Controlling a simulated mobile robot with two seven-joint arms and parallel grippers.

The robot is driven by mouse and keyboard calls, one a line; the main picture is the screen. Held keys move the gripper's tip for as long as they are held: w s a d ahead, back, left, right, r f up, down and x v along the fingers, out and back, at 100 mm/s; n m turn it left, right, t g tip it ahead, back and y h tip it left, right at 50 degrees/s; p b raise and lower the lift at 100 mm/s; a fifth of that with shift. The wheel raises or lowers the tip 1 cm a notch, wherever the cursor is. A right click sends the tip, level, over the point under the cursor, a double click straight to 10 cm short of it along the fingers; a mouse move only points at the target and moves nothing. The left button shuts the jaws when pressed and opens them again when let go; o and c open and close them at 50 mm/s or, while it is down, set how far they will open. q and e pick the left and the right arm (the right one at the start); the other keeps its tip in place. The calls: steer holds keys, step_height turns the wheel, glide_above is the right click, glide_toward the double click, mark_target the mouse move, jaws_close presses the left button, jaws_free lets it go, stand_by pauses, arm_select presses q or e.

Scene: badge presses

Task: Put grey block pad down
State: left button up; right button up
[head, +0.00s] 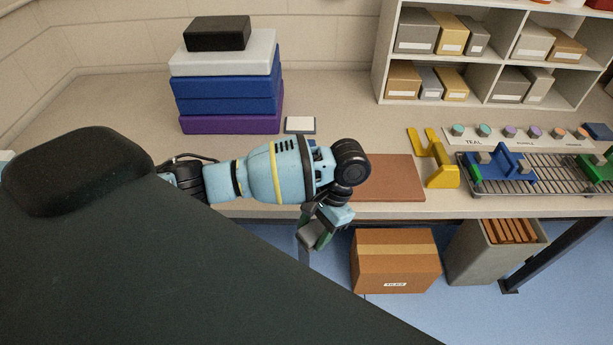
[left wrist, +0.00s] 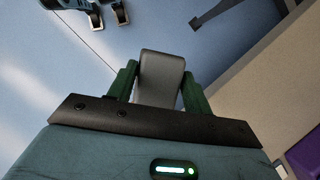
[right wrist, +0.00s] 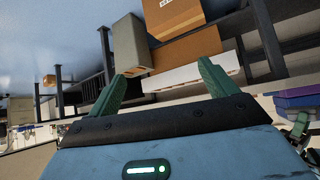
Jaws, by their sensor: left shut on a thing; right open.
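The grey block pad (left wrist: 161,78) is between the green fingers of my left gripper (left wrist: 159,72), which is shut on it. In the head view my left gripper (head: 318,230) hangs in front of the bench's front edge, with the grey pad (head: 304,243) partly hidden behind it. The pad is clear of the bench top and in the air over the floor. My right gripper (right wrist: 163,72) is open and empty in the right wrist view; it is not visible in the head view.
A brown mat (head: 390,180) lies on the bench (head: 340,110). A yellow press (head: 442,178) and a blue press (head: 514,166) on a wire rack (head: 560,181) stand to its right. Stacked boxes (head: 225,90) stand at back left. A carton (head: 395,272) and grey bin (head: 472,255) are below.

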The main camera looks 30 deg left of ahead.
arm_select(q)
steer(key=w+m+t+b, duration=0.1)
steer(key=w+m+t, duration=0.1)
steer(key=w+m, duration=0.5)
steer(key=w+d+m+t+b, duration=0.1)
steer(key=w+m+t+b, duration=0.1)
steer(key=w+m, duration=0.5)
steer(key=w+m+t+b, duration=0.1)
steer(key=w+m+t, duration=0.2)
steer(key=w+m, duration=0.3)
steer(key=shift+w+d+f+m+t+y+b, duration=0.1)
steer(key=shift+w+f+m+t+y+b, duration=0.1)
steer(key=shift+m, duration=0.8)
steer(key=shift+w+d+f+m+t+y+b, duration=0.1)
steer(key=shift+w+m+t+y, duration=0.1)
steer(key=shift+m, duration=0.8)
steer(key=shift+w+r+m, duration=0.35)
steer(key=shift+w+m, duration=0.15)
steer(key=shift+m, duration=0.2)
arm_select(e)
steer(key=s+a+f+g, duration=0.1)
steer(key=s+f, duration=0.3)
steer(key=f, duration=0.2)
